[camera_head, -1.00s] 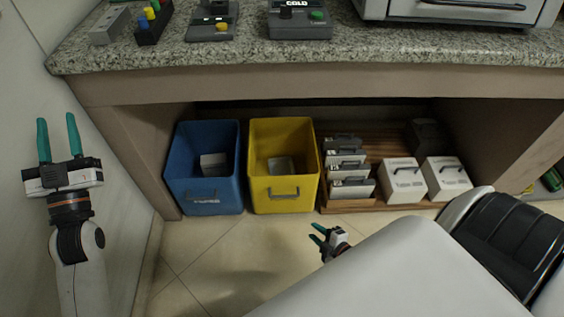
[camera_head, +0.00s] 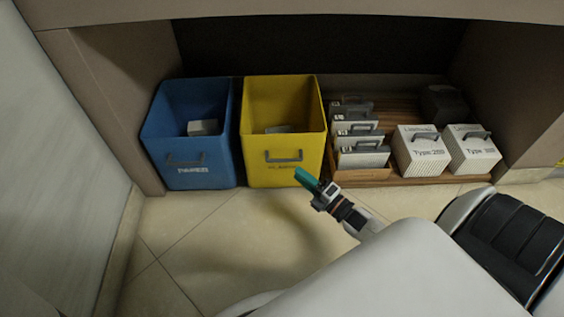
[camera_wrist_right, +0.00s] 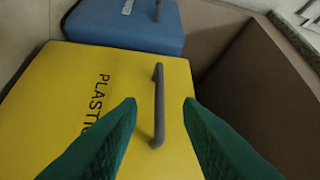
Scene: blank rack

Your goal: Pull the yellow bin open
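The yellow bin (camera_head: 284,105) stands on the floor under the counter, right of the blue bin. Its grey handle (camera_head: 284,157) is on the front face. In the right wrist view the yellow front (camera_wrist_right: 75,100) reads "PLASTIC", and the handle (camera_wrist_right: 159,105) lies between my fingertips in the picture. My right gripper (camera_head: 306,178) is in front of the bin's lower right front. In the right wrist view its teal fingers (camera_wrist_right: 160,105) are apart on either side of the handle, not closed on it. My left gripper is out of view.
The blue bin (camera_head: 188,120) stands close at the left. A wooden rack (camera_head: 400,181) with several grey-handled files and two white boxes (camera_head: 420,155) is at the right. The counter edge (camera_head: 300,9) overhangs above. Floor in front is clear.

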